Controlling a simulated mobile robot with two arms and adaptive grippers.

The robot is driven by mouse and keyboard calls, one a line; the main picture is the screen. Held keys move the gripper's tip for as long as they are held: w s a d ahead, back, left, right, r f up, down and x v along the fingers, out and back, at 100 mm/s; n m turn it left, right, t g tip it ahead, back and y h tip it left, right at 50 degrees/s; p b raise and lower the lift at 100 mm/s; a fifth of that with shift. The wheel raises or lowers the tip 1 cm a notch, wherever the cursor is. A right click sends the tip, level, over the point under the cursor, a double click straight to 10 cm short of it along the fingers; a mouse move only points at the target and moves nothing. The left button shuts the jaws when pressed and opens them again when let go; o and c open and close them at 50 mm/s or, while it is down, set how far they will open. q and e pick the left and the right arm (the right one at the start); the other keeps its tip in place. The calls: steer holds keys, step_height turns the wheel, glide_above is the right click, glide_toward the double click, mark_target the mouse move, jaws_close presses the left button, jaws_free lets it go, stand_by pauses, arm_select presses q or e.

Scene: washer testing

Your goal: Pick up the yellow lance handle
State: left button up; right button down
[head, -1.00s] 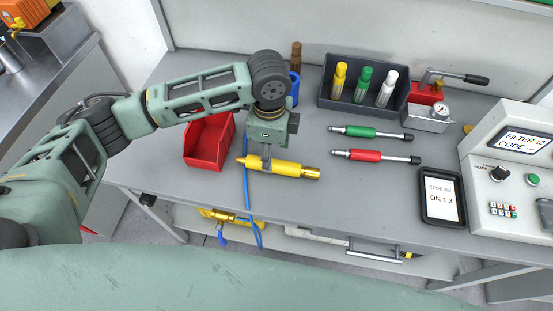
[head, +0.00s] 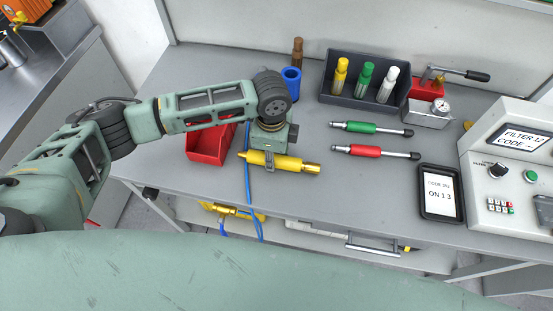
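The yellow lance handle (head: 296,166) lies on the grey bench with its brass-coloured end to the right and its pointed tip to the left. My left gripper (head: 269,159) points down over the left half of the handle, with its fingers at the handle's body. The finger gap is narrow in this view and the fingertips are partly hidden, so I cannot tell whether they grip it. The handle appears to rest on the bench. My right gripper is not in view.
A red bin (head: 209,147) stands just left of the handle, and a blue hose (head: 247,185) runs down past its tip. Green (head: 368,128) and red (head: 367,151) lances lie to the right. A dark tray (head: 336,92) with several bottles stands behind. The bench front is clear.

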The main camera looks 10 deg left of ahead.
arm_select(q)
steer(key=shift+c, duration=0.9)
steer(key=c, duration=0.4)
steer(key=shift+r, duration=0.1)
jaws_close()
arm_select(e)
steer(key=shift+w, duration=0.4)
